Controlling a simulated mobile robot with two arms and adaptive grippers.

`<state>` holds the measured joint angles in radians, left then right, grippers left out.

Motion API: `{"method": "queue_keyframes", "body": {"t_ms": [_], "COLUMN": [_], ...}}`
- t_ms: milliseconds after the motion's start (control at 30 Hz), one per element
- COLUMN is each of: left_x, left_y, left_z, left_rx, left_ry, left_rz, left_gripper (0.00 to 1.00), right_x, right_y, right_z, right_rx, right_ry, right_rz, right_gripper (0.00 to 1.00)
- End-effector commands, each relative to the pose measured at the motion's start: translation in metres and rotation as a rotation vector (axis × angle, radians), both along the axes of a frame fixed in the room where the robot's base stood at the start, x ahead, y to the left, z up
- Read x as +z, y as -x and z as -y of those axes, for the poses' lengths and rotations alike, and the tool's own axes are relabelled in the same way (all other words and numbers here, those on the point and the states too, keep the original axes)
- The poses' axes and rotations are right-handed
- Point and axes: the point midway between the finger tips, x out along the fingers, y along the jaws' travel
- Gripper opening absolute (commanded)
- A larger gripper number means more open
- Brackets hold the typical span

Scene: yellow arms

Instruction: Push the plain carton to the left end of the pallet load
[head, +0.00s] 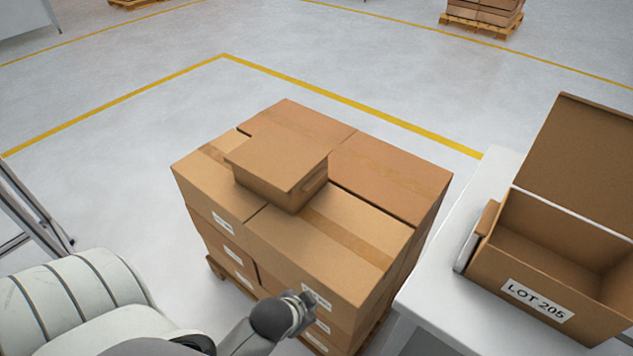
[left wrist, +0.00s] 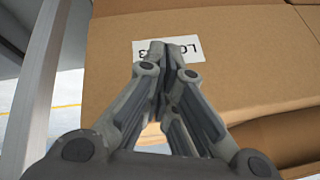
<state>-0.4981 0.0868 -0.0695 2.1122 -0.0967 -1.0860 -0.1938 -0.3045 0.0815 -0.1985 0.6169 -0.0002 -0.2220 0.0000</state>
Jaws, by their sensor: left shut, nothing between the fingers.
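The plain carton (head: 276,165), brown and unlabelled on its visible sides, sits on top of the pallet load (head: 345,235). It stands near the middle to left part of the load's top, across the seams of the stacked boxes. My left gripper (head: 303,309) is low at the near side of the load, beside a white label and apart from the plain carton. In the left wrist view its fingers (left wrist: 172,50) are shut and empty, in front of a labelled box (left wrist: 240,60). I cannot tell whether they touch it. My right gripper is not in view.
A white table (head: 430,290) stands close to the load's right side, with an open box marked LOT 205 (head: 535,302) on it. Yellow floor lines (head: 360,110) run behind the load. A metal frame (head: 30,200) stands at the left edge.

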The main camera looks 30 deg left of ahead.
Motion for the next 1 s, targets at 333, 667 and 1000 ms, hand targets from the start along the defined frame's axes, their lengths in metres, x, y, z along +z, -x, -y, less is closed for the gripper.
{"method": "queue_keyframes", "body": {"t_ms": [333,667,1000], "left_x": [0.083,0.118,0.136], "left_y": [-0.073,-0.129,-0.146], "left_z": [-0.054,-0.086,-0.084], "left_rx": [-0.162,-0.395,-0.538], "left_ry": [-0.34,-0.823,-1.119], "left_rz": [0.35,0.622,0.751], "left_gripper": [0.0,0.0,0.0], "right_x": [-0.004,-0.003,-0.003], "right_y": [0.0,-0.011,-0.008], "right_z": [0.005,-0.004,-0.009], "right_rx": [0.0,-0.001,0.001], "right_ry": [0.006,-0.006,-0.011], "right_rz": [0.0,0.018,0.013], "right_gripper": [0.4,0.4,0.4]}}
